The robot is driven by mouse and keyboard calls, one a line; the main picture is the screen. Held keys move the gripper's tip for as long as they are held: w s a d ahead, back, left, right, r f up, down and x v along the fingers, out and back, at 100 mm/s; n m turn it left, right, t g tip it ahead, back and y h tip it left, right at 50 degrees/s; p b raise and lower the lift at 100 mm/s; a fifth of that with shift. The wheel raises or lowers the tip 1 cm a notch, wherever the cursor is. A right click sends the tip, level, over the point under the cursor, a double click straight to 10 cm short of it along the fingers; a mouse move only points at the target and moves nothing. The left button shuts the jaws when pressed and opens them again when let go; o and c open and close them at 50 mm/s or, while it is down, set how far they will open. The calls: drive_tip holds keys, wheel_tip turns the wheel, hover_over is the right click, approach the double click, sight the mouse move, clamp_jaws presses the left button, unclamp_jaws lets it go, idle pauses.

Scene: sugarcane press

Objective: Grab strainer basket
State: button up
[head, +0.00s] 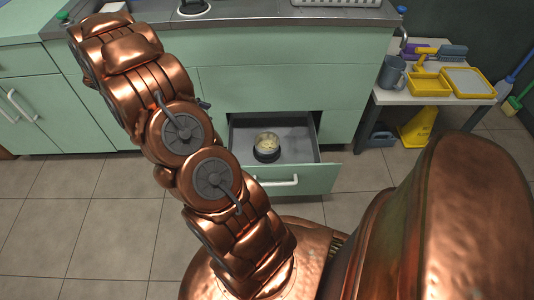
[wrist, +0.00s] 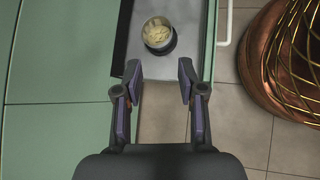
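A small round basket with a dark lower part and pale contents (head: 267,146) stands upright inside the open drawer. It looks like the strainer basket. In the wrist view the basket (wrist: 158,34) is at the top middle, beyond my fingertips and roughly in line with the gap between them. My gripper (wrist: 159,75) is open and empty, its two fingers spread apart. It is not touching the basket. In the head view my copper arm hides most of the gripper.
The open drawer (head: 303,133) has a grey inside, a green front and a white handle (head: 277,181). Green cabinets (head: 255,88) stand behind it under a dark worktop. A side table (head: 434,96) with yellow trays and a mug stands at right. Tiled floor at left is clear.

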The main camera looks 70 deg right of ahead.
drive_tip(key=s+d+f+n+g+h+b, duration=0.1)
drive_tip(key=d+f+b, duration=0.2)
drive_tip(key=d+f, duration=0.35)
drive_tip(key=s+d+f+n+h+b, duration=0.1)
drive_tip(key=d+f+b, duration=0.25)
drive_tip(key=f, duration=0.55)
drive_tip(key=n+g+h+b, duration=0.1)
drive_tip(key=n+b, duration=0.1)
drive_tip(key=b, duration=0.3)
approach(266, 133)
drive_tip(key=b+x, duration=0.2)
drive_tip(key=x, duration=0.5)
drive_tip(key=shift+a+f, duration=0.1)
drive_tip(key=shift+f, duration=0.05)
drive_tip(key=shift+s+d+f, duration=0.1)
drive_tip(key=shift+s+d, duration=0.2)
drive_tip(key=shift+d, duration=0.15)
drive_tip(key=shift+c, duration=0.2)
clamp_jaws()
